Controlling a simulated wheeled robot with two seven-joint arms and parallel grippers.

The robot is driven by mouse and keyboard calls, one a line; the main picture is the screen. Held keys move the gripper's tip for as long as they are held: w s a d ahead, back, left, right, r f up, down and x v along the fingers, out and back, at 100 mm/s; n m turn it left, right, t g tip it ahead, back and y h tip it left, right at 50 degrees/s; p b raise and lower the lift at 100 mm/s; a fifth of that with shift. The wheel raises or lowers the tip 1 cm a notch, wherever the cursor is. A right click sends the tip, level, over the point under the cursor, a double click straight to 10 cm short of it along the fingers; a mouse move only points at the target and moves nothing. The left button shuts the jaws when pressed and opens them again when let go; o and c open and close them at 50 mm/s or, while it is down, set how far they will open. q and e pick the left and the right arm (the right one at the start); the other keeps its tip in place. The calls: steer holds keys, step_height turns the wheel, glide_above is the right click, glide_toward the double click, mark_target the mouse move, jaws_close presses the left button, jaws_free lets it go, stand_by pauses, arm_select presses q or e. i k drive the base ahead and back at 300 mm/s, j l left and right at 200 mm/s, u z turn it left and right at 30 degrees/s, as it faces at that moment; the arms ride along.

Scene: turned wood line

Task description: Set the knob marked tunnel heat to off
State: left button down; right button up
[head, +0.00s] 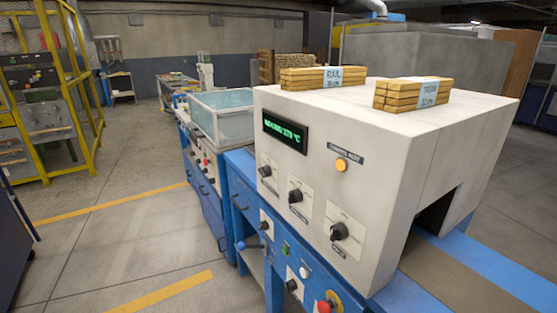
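The white tunnel housing (400,170) stands on a blue machine frame. Its front has a dark display (285,131) with green text ending in what looks like 170 °C. A dark label plate (345,153), apparently about tunnel heat, sits above a lit amber lamp (341,165). Three black knobs on pale plates run down the front: a far knob (265,171), a middle knob (295,196) and a larger near knob (339,231). Their small labels are too blurred to read, so I cannot tell which is tunnel heat or its setting. Neither gripper is in view.
Two wood bundles (323,78) (411,93) lie on the housing. A clear-covered unit (221,115) stands behind. Open floor (130,235) lies left; a yellow frame (80,90) stands beyond.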

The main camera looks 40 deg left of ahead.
mark_target(266, 172)
steer(key=u, duration=1.25)
